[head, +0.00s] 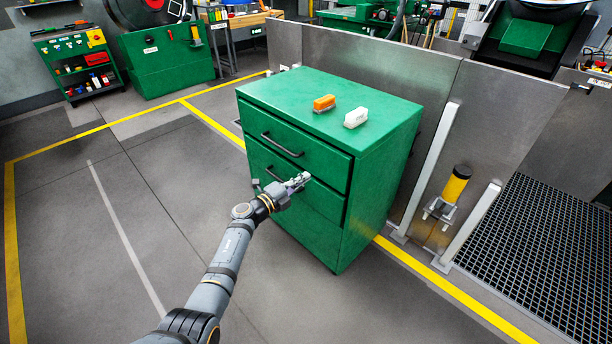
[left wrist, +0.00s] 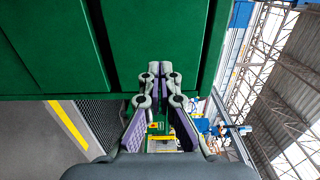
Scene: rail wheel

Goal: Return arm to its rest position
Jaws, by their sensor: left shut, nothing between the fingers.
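My left gripper (head: 298,181) is in front of the green drawer cabinet (head: 384,165), close to the middle drawer's face. In the left wrist view the gripper (left wrist: 161,68) has its fingertips together with nothing between them, and the cabinet's green front (left wrist: 60,45) fills the upper left. I cannot tell whether the fingertips touch the cabinet. My left arm reaches in from the bottom of the head view. The top drawer has a dark bar handle (head: 282,145); the lower handle is partly hidden behind the gripper. My right gripper is not in view.
An orange-topped brush (head: 324,103) and a white brush (head: 356,118) lie on the cabinet top. A metal partition (head: 440,100) stands behind it, with a yellow-black cylinder (head: 456,184) at right. The floor to the left is clear.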

